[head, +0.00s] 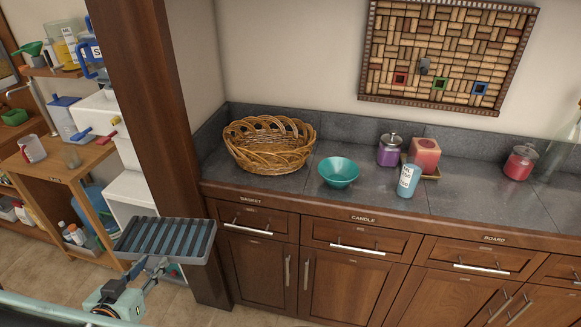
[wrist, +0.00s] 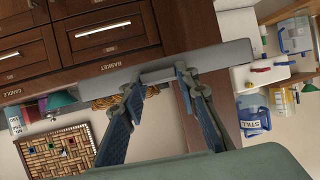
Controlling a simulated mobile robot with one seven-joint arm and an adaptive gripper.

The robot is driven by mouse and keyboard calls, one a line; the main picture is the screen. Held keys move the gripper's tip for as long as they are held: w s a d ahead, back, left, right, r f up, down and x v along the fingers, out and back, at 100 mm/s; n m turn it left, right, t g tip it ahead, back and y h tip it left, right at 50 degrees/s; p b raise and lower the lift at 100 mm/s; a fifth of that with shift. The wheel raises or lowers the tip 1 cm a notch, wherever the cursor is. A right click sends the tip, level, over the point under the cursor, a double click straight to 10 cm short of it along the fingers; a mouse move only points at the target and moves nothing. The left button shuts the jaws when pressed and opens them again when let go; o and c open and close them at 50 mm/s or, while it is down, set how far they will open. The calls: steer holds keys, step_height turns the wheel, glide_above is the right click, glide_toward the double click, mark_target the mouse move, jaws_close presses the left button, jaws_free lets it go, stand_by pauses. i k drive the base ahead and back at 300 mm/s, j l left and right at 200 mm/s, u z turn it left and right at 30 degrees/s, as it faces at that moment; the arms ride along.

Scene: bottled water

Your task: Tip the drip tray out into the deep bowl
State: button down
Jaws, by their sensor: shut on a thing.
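The drip tray (head: 150,222) is a grey rectangular tray with dark slats and blue showing between them. It is held in the air at the lower left of the head view, in front of the wooden post, and looks roughly level. My gripper (head: 157,264) is shut on its near edge. In the wrist view my gripper (wrist: 158,80) has its fingers at the tray's long grey side (wrist: 215,58). The deep bowl (head: 339,173) is teal and stands upright on the counter, right of and beyond the tray. Part of it shows in the wrist view (wrist: 62,100).
A wicker basket (head: 268,146) stands left of the bowl. The wooden post (head: 160,120) and shelves are at left. The counter in front of the bowl is clear.

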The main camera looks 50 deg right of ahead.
mark_target(338, 172)
steer(key=k+l+z, duration=0.2)
steer(key=z, duration=0.25)
steer(key=k+l+z, duration=0.25)
steer(key=z, duration=0.2)
steer(key=k+l+z, duration=0.25)
steer(key=l+z, duration=0.3)
steer(key=l, duration=0.15)
